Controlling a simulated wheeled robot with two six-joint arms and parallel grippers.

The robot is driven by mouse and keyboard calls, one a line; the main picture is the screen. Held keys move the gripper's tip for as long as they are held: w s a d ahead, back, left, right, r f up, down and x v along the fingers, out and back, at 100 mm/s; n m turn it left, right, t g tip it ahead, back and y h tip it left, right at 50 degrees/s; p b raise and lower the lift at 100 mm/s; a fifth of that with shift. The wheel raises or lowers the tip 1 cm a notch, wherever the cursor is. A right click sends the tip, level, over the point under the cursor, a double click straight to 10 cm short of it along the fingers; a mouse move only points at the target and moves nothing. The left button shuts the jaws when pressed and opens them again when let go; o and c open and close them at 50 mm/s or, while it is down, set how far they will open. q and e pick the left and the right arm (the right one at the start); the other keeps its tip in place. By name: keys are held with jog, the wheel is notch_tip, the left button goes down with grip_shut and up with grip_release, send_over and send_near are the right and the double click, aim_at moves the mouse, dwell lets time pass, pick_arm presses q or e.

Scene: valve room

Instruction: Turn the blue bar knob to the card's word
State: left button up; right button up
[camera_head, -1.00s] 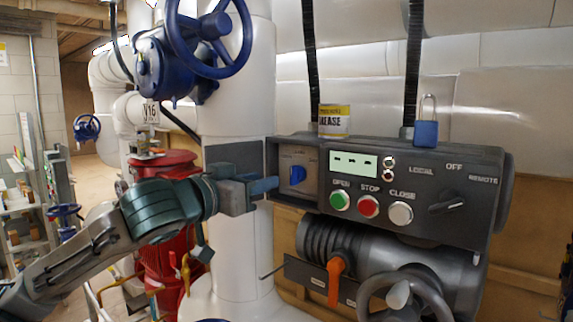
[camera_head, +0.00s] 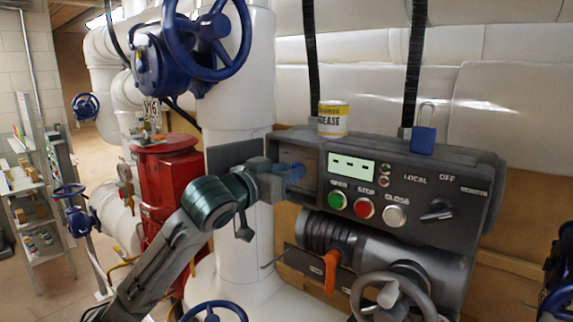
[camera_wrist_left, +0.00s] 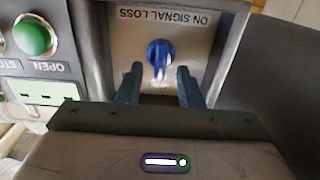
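The blue bar knob (camera_wrist_left: 158,55) sits on a light plate (camera_wrist_left: 190,28) lettered "ON SIGNAL LOSS" in the left wrist view. In the head view the knob is hidden behind my gripper. My left gripper (camera_wrist_left: 159,73) is open in front of the knob, with one fingertip on each side. A gap shows between the fingertips and the knob. In the head view my left gripper (camera_head: 290,173) reaches into the recess at the panel's left end. I cannot make out a card with a word. My right gripper is not in view.
The grey control panel (camera_head: 460,163) carries green, red and white buttons, a black selector and a padlock (camera_head: 423,138). A grease can (camera_head: 333,119) stands on top. An orange lever (camera_head: 331,270) and a grey handwheel (camera_head: 428,300) are below. A red cylinder (camera_head: 165,170) stands left.

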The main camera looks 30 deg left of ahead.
pick_arm(q)
jog(key=shift+w, duration=0.2)
grip_shut()
jog(key=shift+f+n, duration=0.1)
jog(key=shift+n, duration=0.2)
jog(key=n+b, duration=0.1)
jog(key=n, duration=0.2)
jog(key=n+b, duration=0.2)
jog(key=n, duration=0.2)
jog(key=a+n+b, duration=0.1)
jog(key=n+b, duration=0.1)
jog(key=n, duration=0.2)
jog(key=shift+f, duration=0.2)
dwell(0.5)
